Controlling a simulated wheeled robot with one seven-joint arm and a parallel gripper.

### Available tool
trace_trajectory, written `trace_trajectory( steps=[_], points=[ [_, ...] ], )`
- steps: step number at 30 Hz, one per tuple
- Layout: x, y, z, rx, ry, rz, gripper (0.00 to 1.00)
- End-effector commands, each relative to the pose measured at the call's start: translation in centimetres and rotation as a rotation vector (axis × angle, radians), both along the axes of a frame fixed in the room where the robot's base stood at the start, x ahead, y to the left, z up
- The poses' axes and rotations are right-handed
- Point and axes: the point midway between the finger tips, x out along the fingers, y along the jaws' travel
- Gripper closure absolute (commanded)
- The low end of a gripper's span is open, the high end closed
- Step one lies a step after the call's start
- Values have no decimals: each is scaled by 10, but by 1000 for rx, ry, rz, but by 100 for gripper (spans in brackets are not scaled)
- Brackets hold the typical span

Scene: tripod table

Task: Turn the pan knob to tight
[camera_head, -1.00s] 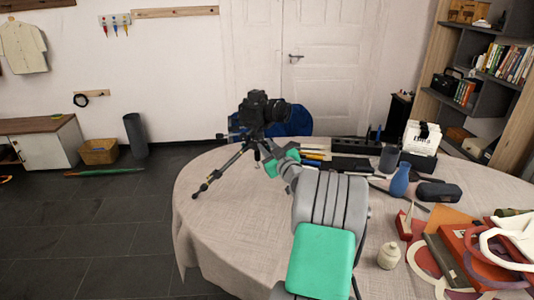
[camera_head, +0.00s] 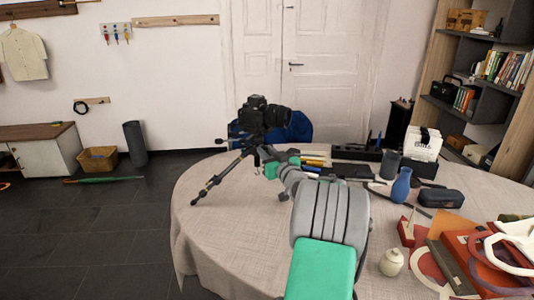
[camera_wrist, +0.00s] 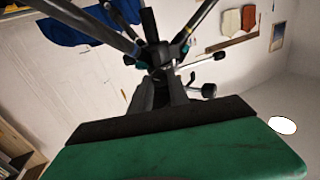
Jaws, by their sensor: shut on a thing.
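A black camera (camera_head: 262,113) sits on a tripod (camera_head: 222,178) that stands on the round table. In the wrist view the tripod legs (camera_wrist: 95,22) spread from a dark hub, seen from below. My gripper (camera_head: 264,163) reaches the tripod just under the camera. In the wrist view my gripper (camera_wrist: 163,82) has its two dark fingers close together at the hub, shut on a small part there. That part fits the pan knob, but the fingers hide most of it and its turn cannot be read.
The cloth-covered table (camera_head: 225,235) is bare at front left. A blue vase (camera_head: 400,185), a dark case (camera_head: 440,198), a small white jar (camera_head: 392,262) and flat coloured pieces lie to the right. A black organiser (camera_head: 360,152) stands behind my arm.

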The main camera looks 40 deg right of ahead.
Motion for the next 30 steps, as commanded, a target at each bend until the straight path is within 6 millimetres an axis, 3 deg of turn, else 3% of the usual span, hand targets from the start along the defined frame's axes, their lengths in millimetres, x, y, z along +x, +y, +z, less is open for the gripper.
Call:
trace_trajectory(
  steps=[2, 3, 10, 20, 30],
  points=[
    [0, 0, 0, 0, 0, 0, 100],
    [0, 0, 0, -1, 0, 0, 75],
    [0, 0, 0, -1, 0, 0, 57],
    [-7, 1, -1, -1, 0, -1, 57],
    [-68, 16, 0, -1, -1, -3, 57]
  ],
)
